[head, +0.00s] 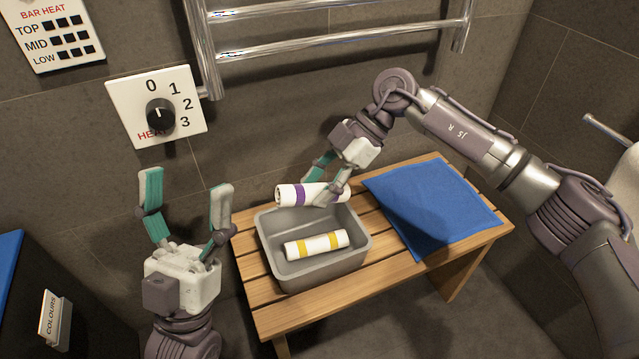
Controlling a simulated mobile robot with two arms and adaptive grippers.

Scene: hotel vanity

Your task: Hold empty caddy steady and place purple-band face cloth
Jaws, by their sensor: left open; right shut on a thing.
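A grey caddy (364,254) stands on a slatted wooden bench. A rolled white face cloth with yellow bands (316,245) lies in it. My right gripper (326,190) is shut on a rolled white face cloth with a purple band (300,194). It holds this cloth over the caddy's far rim; whether the cloth touches the rim is hard to tell. My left gripper (186,207) is open and empty, fingers up, to the left of the caddy and apart from it.
A blue cloth (432,205) lies flat on the right of the wooden bench (272,319). A chrome towel rail (340,42) and a heat dial panel (157,107) are on the wall behind. A dark bin with a COLOURS label (55,318) stands at lower left.

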